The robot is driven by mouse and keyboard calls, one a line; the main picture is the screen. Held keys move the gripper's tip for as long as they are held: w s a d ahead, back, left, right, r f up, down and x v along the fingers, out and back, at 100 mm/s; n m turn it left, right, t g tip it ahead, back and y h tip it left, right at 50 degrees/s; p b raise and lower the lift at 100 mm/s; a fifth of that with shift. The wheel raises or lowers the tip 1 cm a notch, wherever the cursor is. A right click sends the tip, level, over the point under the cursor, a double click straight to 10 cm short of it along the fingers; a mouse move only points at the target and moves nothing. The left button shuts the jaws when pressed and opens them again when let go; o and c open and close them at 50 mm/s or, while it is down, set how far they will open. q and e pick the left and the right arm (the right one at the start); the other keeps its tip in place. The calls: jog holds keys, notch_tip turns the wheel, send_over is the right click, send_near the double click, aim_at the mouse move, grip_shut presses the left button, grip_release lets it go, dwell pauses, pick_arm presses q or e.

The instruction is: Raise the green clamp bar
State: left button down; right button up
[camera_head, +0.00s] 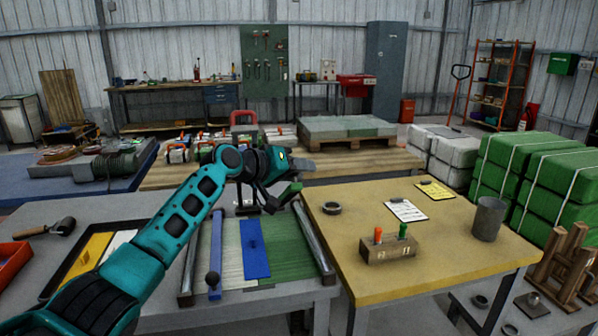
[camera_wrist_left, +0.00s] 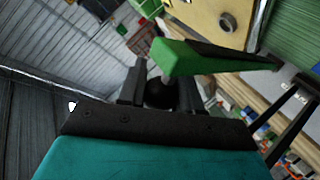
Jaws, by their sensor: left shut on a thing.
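The green clamp bar (camera_head: 290,193) shows in the head view beyond the green sheet, partly hidden by my left gripper (camera_head: 259,203). In the left wrist view the green clamp bar (camera_wrist_left: 198,58) slants across, raised clear in front of the jaws. A dark round knob (camera_wrist_left: 160,95) sits between the two fingers, and my left gripper is shut on it. A pale stem appears to join the knob to the bar. My right gripper is in neither view.
A blue bar (camera_head: 216,252) with a dark knob lies left of the green sheet (camera_head: 290,252), which carries a blue plate (camera_head: 254,252). The yellow table (camera_head: 440,265) at the right holds a wooden block (camera_head: 388,249), a grey cup (camera_head: 488,218) and a tape ring (camera_head: 331,208).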

pick_arm(q)
jog(key=shift+r, duration=0.15)
jog(key=c, duration=0.8)
grip_release()
jog(key=shift+a, duration=0.1)
jog(key=v, duration=1.2)
jog(key=shift+s+a, duration=0.25)
jog(key=shift+s, duration=0.05)
